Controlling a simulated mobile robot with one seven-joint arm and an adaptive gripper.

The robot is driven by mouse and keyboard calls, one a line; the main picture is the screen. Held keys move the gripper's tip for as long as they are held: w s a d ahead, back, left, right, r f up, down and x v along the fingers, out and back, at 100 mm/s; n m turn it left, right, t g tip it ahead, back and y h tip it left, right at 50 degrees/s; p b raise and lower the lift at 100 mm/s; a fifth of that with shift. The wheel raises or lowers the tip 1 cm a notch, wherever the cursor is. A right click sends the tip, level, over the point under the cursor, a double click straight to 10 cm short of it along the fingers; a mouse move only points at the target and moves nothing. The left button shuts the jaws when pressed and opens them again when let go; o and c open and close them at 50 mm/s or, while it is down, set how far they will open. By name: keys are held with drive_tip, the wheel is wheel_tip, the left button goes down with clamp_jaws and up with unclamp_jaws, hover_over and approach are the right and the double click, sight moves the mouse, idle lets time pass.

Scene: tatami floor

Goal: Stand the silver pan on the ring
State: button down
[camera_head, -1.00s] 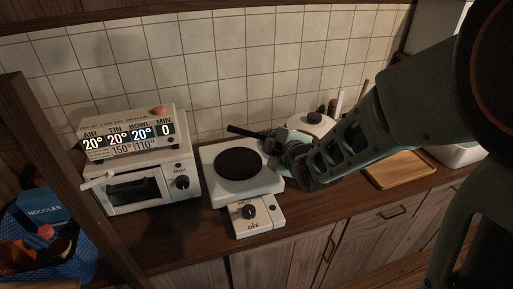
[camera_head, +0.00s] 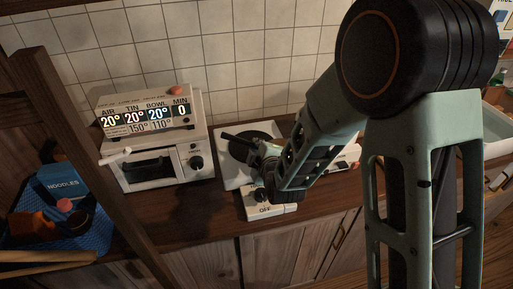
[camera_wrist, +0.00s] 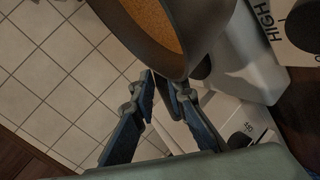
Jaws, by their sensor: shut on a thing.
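The silver pan shows large at the top of the wrist view (camera_wrist: 165,25), with a grey wall and an orange-brown inside. My gripper (camera_wrist: 165,85) is shut on it; the exact contact is hard to make out. In the head view my gripper (camera_head: 262,160) is over the front of the white hot plate (camera_head: 231,174), and a dark bar (camera_head: 237,139), probably the pan's handle, sticks out to its left. The black ring (camera_head: 264,129) lies on the hot plate, partly covered by the bar and my gripper. Most of the pan is hidden in the head view.
A white oven (camera_head: 155,150) with a lit display stands left of the hot plate. The hot plate's knob (camera_head: 260,195) is at its front. A wooden post (camera_head: 95,165) and a blue noodles box (camera_head: 62,183) are at the left. A tiled wall is behind.

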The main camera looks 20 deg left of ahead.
drive_tip(key=shift+f, duration=0.1)
drive_tip(key=c, duration=1.9)
unclamp_jaws()
drive_tip(key=shift+c, duration=0.2)
